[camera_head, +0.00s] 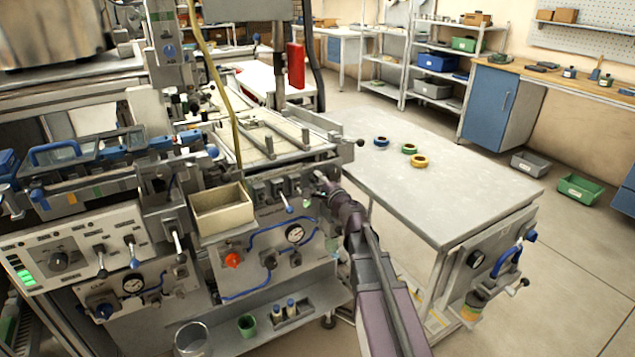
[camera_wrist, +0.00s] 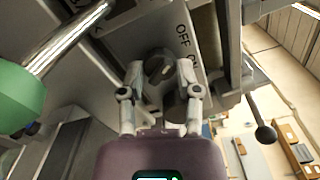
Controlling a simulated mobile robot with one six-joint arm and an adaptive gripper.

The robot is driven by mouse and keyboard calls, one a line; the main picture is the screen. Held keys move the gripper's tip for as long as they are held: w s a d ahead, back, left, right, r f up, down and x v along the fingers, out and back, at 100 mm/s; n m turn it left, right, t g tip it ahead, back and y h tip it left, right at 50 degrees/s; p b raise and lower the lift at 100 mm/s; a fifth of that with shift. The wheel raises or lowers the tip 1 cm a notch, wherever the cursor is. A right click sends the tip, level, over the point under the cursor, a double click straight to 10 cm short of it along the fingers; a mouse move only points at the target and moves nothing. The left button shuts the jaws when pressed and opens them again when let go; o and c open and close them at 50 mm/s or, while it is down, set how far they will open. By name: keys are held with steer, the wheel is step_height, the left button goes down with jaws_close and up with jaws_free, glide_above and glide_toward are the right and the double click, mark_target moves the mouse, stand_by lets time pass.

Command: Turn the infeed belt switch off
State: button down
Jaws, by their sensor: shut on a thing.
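My gripper (camera_wrist: 163,82) is shut on a round grey switch knob (camera_wrist: 159,66), with one finger on each side of it. The knob sits on a light grey panel (camera_wrist: 135,38) that carries the letters OFF and, lower down, partly hidden letters that look like ON. I cannot tell which mark the knob points to. In the head view my gripper (camera_head: 324,187) reaches the right end of the machine's front panel, near the work table. My gripper and arm hide the knob there.
A grey table (camera_head: 430,190) at right carries several tape reels (camera_head: 418,161).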

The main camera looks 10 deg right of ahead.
steer(key=shift+c, duration=1.5)
jaws_free()
steer(key=shift+s, duration=0.1)
steer(key=v, duration=1.1)
steer(key=shift+s, duration=0.35)
